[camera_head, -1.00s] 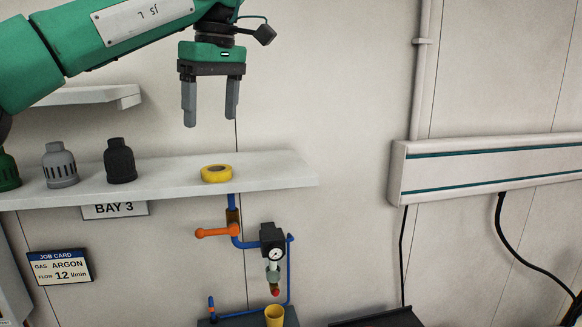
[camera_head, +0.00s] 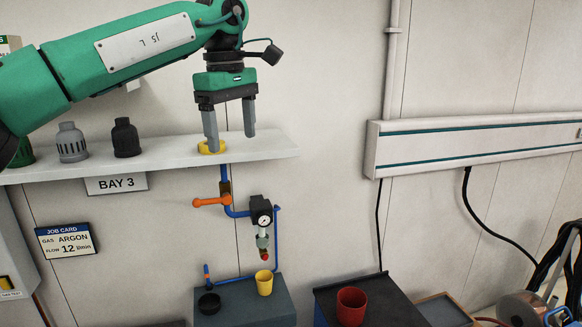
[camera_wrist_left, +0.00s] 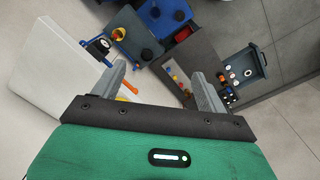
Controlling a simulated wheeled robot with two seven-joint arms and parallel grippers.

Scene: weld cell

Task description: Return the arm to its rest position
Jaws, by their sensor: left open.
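My left gripper (camera_head: 229,134) is open, with its two grey fingers pointing down and nothing between them. In the head view it hangs in front of the shelf, and its left finger overlaps the yellow tape roll (camera_head: 212,147) in the picture. I cannot tell how far apart they are in depth. In the left wrist view the fingers (camera_wrist_left: 160,84) are spread wide with open space between them. My left arm comes in from the upper left. My right gripper does not show.
The wall shelf (camera_head: 262,147) carries a grey cap (camera_head: 71,143) and a black cap (camera_head: 125,138). Below are an orange-handled valve (camera_head: 211,201), a gauge (camera_head: 263,217), a yellow cup (camera_head: 264,283) and a red cup (camera_head: 351,306).

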